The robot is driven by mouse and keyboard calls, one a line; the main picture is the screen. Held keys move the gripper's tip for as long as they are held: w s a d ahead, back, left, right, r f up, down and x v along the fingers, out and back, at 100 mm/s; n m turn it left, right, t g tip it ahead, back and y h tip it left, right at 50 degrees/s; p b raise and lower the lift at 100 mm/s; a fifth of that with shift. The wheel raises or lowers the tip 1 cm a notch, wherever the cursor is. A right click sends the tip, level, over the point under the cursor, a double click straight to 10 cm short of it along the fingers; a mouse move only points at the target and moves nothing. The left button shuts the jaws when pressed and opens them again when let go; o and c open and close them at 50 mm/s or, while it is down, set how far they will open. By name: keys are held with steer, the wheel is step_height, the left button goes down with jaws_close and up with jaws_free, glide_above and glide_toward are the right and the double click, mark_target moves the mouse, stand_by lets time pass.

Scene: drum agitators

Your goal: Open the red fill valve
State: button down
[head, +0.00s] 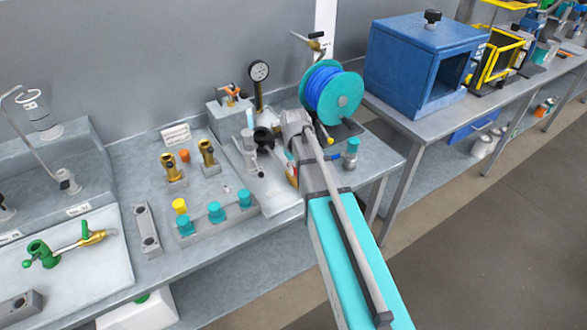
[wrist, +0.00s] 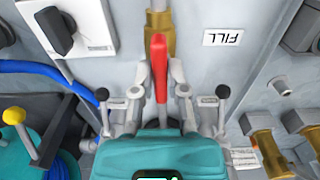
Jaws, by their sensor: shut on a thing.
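The red fill valve shows in the wrist view as a red lever handle (wrist: 160,72) on a brass body (wrist: 160,22). The handle lies lengthwise, in line with the brass body, with its free end toward my palm. My gripper (wrist: 160,72) is shut on the handle, one grey finger on each side. A label reading FILL (wrist: 223,37), upside down in this view, is on the grey surface beside the brass body. In the head view my arm hides most of the gripper and the valve.
A teal reel with blue hose (head: 332,92) and a pressure gauge (head: 259,71) stand near my arm. Brass fittings (head: 207,155) and teal-capped parts (head: 215,210) sit to the left on the bench. A black knob on a white plate (wrist: 60,30) is close to the valve.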

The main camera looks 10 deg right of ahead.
steer(key=c, duration=0.7)
jaws_free()
steer(key=shift+o, duration=0.2)
steer(key=shift+r, duration=0.15)
